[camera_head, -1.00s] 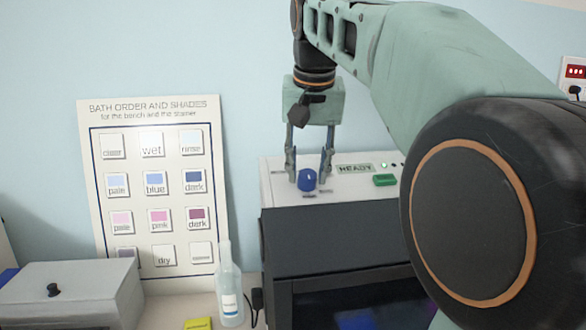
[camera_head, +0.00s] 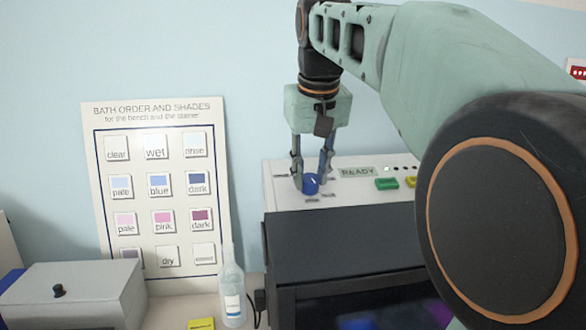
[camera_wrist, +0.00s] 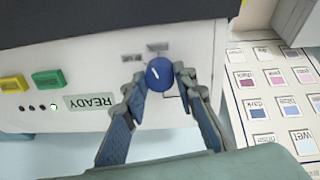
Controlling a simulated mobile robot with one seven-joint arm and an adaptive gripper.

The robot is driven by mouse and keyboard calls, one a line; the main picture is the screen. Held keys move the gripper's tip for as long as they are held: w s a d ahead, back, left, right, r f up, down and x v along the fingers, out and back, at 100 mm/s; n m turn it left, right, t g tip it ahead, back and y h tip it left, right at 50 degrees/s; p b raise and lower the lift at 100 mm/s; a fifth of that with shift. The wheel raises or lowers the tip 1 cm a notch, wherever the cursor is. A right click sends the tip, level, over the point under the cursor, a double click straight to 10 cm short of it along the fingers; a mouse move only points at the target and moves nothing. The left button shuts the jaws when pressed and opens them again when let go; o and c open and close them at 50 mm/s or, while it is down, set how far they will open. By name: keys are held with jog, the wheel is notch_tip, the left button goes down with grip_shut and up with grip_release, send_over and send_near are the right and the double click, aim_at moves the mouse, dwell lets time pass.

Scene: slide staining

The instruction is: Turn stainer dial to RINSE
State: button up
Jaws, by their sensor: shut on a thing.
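The stainer (camera_head: 345,193) has a white top panel with a dark lid in front. Its dial is a round blue knob (camera_head: 311,185) near the panel's left end. In the wrist view the dial (camera_wrist: 159,76) shows a short white mark on its top, lying slightly aslant. Small labels surround it, too small to read, and the fingers cover some. My gripper (camera_head: 311,182) points down from above, shut on the dial with one finger on each side; the wrist view shows the fingertips (camera_wrist: 159,82) against its sides. A display (camera_head: 358,172) reads READY.
A green button (camera_head: 386,183) and a yellow button (camera_head: 411,181) sit right of the display. A chart of bath shades (camera_head: 112,170) leans on the wall at left. A clear bottle (camera_head: 232,290) and a grey box (camera_head: 85,295) stand left of the stainer.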

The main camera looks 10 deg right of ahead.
jog(key=n+p, duration=0.1)
jog(key=n, duration=0.2)
jog(key=shift+n, duration=0.4)
jog(key=n+p, duration=0.1)
jog(key=n, duration=0.3)
jog(key=shift+n, duration=0.3)
jog(key=n+p, duration=0.1)
jog(key=n, duration=0.3)
jog(key=shift+n, duration=0.3)
jog(key=n, duration=0.3)
jog(key=shift+n+y+p, duration=0.35)
jog(key=shift+n+y, duration=0.05)
jog(key=n, duration=0.4)
jog(key=shift+d+p, duration=0.1)
jog(key=shift+p, duration=0.25)
jog(key=n, duration=0.7)
jog(key=shift+n+p, duration=0.3)
jog(key=shift+p, duration=0.1)
jog(key=shift+n, duration=1.9)
